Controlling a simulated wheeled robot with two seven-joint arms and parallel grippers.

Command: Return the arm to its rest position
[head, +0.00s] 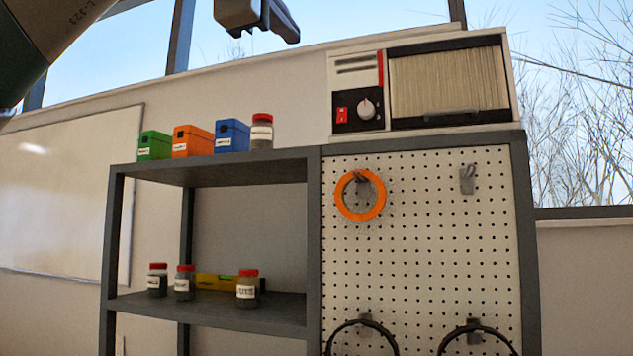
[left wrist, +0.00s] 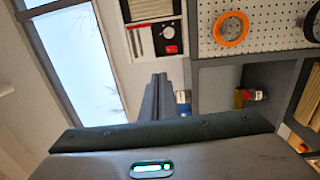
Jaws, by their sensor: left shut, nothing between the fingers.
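My left gripper (head: 262,20) is at the top middle of the head view, above the shelf unit and in front of the window. It is dark grey and nothing hangs from it. In the left wrist view its fingers (left wrist: 158,92) are together and empty. Part of my left arm fills the top left corner of the head view. My right gripper is in neither view.
The grey shelf unit (head: 217,174) carries green (head: 154,145), orange (head: 192,141) and blue boxes (head: 232,136), several red-lidded jars and a yellow level (head: 214,282). A white shuttered machine (head: 345,70) stands above the pegboard (head: 430,250), which holds an orange ring (head: 376,206).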

